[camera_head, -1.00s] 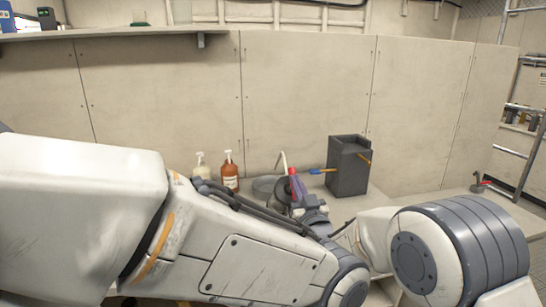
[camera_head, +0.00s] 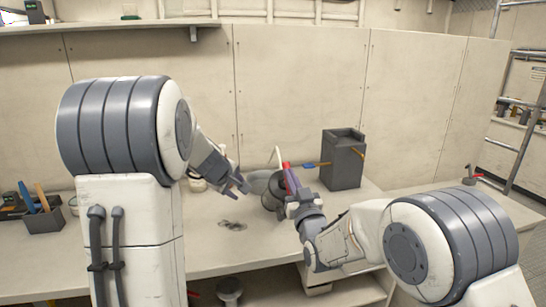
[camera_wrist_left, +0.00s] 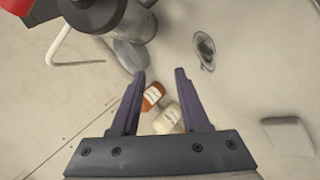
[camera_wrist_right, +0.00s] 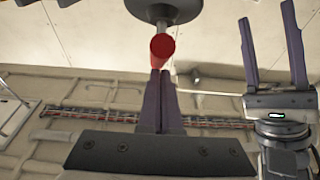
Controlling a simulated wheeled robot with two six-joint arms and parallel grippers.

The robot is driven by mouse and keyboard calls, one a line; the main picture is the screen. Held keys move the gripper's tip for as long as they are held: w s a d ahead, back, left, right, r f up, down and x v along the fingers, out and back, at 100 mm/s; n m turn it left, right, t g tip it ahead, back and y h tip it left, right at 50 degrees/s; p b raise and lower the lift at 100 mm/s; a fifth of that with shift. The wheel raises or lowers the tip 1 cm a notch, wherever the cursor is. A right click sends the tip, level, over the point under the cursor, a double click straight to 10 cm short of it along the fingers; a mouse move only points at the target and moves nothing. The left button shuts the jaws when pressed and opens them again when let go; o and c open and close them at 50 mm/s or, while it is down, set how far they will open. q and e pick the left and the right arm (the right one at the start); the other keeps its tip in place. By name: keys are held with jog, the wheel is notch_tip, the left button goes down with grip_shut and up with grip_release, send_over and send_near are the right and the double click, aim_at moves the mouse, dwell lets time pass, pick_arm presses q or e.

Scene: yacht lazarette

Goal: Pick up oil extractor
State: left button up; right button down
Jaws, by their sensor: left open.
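The oil extractor, a dark grey canister (camera_head: 271,199) with a pale curved tube and a red handle (camera_head: 286,166), stands on the bench. My right gripper (camera_head: 291,181) is at the handle. In the right wrist view its fingers (camera_wrist_right: 160,75) are nearly together at the red handle end (camera_wrist_right: 161,47) and look shut on it, with the round grey top (camera_wrist_right: 165,10) beyond. My left gripper (camera_head: 240,184) is open and empty, left of the canister. In the left wrist view its spread fingers (camera_wrist_left: 160,75) are apart from the canister (camera_wrist_left: 95,15).
A dark grey box (camera_head: 343,165) with blue and orange handles stands behind right. White (camera_wrist_left: 168,118) and orange (camera_wrist_left: 153,95) bottles stand behind my left gripper. A dark stain (camera_head: 232,225) marks the bench. A tool caddy (camera_head: 40,217) sits far left. The bench front is mostly clear.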

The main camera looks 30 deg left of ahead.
pick_arm(q)
jog(key=w+a+n+t+y, duration=0.1)
jog(key=a+n, duration=0.2)
jog(key=a, duration=0.4)
jog(key=w+a+n+y, duration=0.2)
jog(key=a, duration=0.4)
pick_arm(e)
jog(key=shift+f, duration=0.1)
pick_arm(q)
jog(key=w+d+r+n+t+h, duration=0.1)
jog(key=w+d+r+n+t, duration=0.1)
jog(key=w+d+n, duration=0.2)
jog(key=w+d+r+n+t+h, duration=0.2)
jog(key=w+d, duration=0.4)
jog(key=d, duration=0.3)
jog(key=shift+w+d+r+n+t, duration=0.2)
jog(key=shift+d+r+n+t, duration=0.2)
jog(key=shift+n, duration=0.5)
jog(key=x, duration=1.2)
jog(key=shift+d+f, duration=0.1)
